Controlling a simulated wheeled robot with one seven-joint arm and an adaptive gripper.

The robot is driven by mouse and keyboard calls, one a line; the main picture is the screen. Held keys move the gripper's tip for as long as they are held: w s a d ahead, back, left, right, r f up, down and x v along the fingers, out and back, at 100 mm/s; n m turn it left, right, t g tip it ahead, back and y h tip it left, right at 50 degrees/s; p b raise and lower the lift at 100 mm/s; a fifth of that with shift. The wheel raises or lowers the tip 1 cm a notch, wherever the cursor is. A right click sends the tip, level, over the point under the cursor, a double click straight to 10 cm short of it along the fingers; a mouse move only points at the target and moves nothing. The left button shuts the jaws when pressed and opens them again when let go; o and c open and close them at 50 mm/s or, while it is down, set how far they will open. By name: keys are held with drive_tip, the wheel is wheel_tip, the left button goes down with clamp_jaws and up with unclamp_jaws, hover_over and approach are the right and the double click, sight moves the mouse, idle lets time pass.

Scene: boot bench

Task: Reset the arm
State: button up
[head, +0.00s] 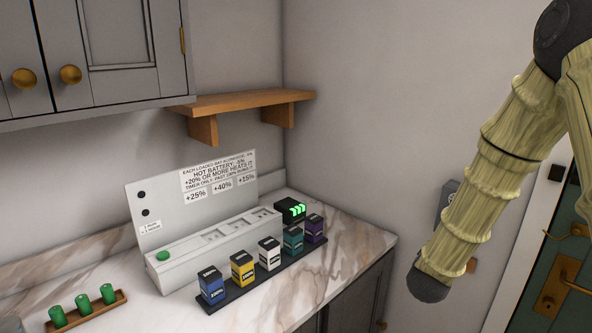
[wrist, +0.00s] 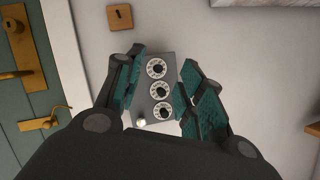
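My gripper (wrist: 160,95) shows in the wrist view with its two teal-padded fingers spread apart. Between them I see a grey box with three round dials (wrist: 159,90), which appears to be on the wall behind the fingers, not held. In the head view this grey box (head: 446,199) is on the right wall, partly hidden by my arm. My arm (head: 490,165) hangs down at the right of the head view, in front of the wall. My gripper itself cannot be made out in the head view.
On the marble counter (head: 340,255) stand a grey panel with slots (head: 150,205), a black tray (head: 262,278) of several coloured blocks, a black block with green bars (head: 291,210), and a wooden rack (head: 90,318) of green cylinders. A shelf (head: 245,101) hangs above. A green door (head: 575,265) is at right.

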drive_tip(key=s+a+f+n+g+y, duration=0.2)
drive_tip(key=s+a+f, duration=0.25)
drive_tip(key=f, duration=0.45)
drive_tip(key=s+a+f+n+g+y, duration=0.1)
drive_tip(key=s+a+f+n, duration=0.2)
drive_tip(key=s+f, duration=0.45)
drive_tip(key=s+a+f+n+g+y, duration=0.2)
drive_tip(key=s+a+f, duration=0.2)
drive_tip(key=f, duration=0.6)
drive_tip(key=s+a+f+n+g+y, duration=0.1)
drive_tip(key=s+a+f+g, duration=0.1)
drive_tip(key=s, duration=0.7)
drive_tip(key=s+a+f+n+g+y, duration=0.1)
drive_tip(key=s+a+f+n+g, duration=0.1)
drive_tip(key=s+f, duration=0.4)
drive_tip(key=s+a+f+n+g+y, duration=0.1)
drive_tip(key=s+a+f, duration=0.3)
drive_tip(key=s, duration=0.7)
drive_tip(key=shift+s+a+f+n+g, duration=0.35)
drive_tip(key=shift+f+n+g, duration=0.2)
drive_tip(key=shift+g, duration=0.15)
drive_tip(key=shift+w, duration=0.1)
drive_tip(key=shift+c, duration=0.3)
